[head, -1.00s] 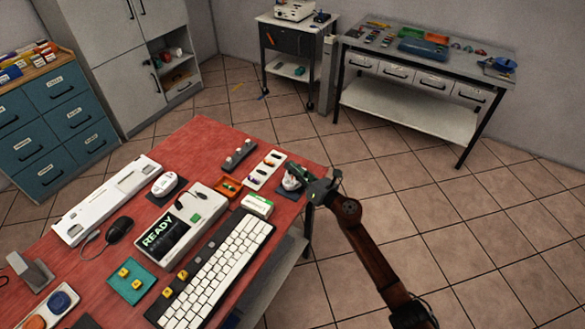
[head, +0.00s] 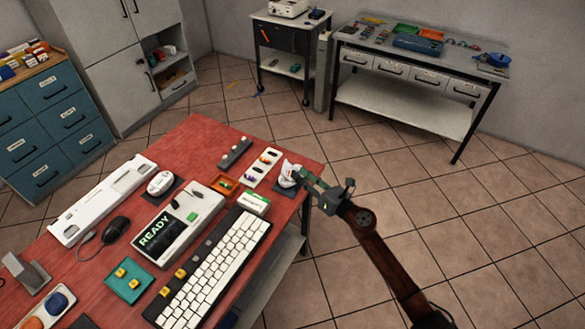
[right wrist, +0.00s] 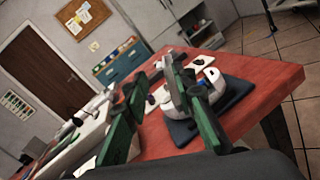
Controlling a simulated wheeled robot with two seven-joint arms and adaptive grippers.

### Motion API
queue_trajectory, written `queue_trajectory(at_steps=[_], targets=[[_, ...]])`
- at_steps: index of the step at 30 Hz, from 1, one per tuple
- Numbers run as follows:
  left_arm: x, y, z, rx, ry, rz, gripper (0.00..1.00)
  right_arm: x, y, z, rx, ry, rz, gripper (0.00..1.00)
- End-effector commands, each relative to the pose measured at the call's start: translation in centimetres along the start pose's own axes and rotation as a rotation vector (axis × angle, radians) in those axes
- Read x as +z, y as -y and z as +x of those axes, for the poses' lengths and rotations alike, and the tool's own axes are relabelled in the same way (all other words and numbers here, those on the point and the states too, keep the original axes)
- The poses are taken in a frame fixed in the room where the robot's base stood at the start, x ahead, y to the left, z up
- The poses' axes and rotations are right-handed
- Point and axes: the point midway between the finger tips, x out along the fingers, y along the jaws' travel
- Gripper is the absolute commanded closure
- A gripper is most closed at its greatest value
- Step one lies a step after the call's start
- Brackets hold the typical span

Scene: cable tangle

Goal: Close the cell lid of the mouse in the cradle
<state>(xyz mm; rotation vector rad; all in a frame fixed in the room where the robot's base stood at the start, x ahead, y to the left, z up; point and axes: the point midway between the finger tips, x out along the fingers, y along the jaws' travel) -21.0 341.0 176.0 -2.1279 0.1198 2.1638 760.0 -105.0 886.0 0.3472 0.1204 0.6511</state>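A white mouse (head: 287,174) sits in a dark cradle (head: 284,189) at the right end of the red table. It also shows in the right wrist view (right wrist: 184,104), with the dark blue cradle (right wrist: 236,92) under it. A white part stands up on the mouse in the head view; I cannot tell the lid's exact angle. My right gripper (head: 301,177) is at the mouse's right side, its green fingers pointing towards it. In the right wrist view its fingers (right wrist: 155,76) are apart, and the right finger hides part of the mouse. My left gripper is not in view.
A white tray with small coloured parts (head: 263,168), an orange tray (head: 225,185) and a small white-and-green box (head: 254,203) lie nearby. A white keyboard (head: 215,268) and a device reading READY (head: 178,225) are further left. Another white mouse (head: 161,183) lies beyond.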

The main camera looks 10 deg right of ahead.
Motion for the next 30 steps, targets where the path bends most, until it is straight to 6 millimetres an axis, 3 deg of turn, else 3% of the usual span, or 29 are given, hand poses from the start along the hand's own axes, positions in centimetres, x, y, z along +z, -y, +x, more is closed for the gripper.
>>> queue_trajectory(at_steps=[3, 9, 27, 30], targets=[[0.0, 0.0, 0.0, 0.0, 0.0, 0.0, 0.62, -0.1, 0.0, -2.4, -0.001, -0.001, 0.0, 0.75], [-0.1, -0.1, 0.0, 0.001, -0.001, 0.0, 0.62, -0.1, 0.0, -4.7, 0.0, 0.0, 0.001, 0.75], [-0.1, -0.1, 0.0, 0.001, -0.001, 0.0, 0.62, 0.0, 0.0, -5.2, 0.0, 0.0, 0.002, 0.75], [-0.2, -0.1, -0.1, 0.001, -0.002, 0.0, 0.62, -0.6, 0.7, -5.4, -0.016, -0.001, 0.04, 0.75]])
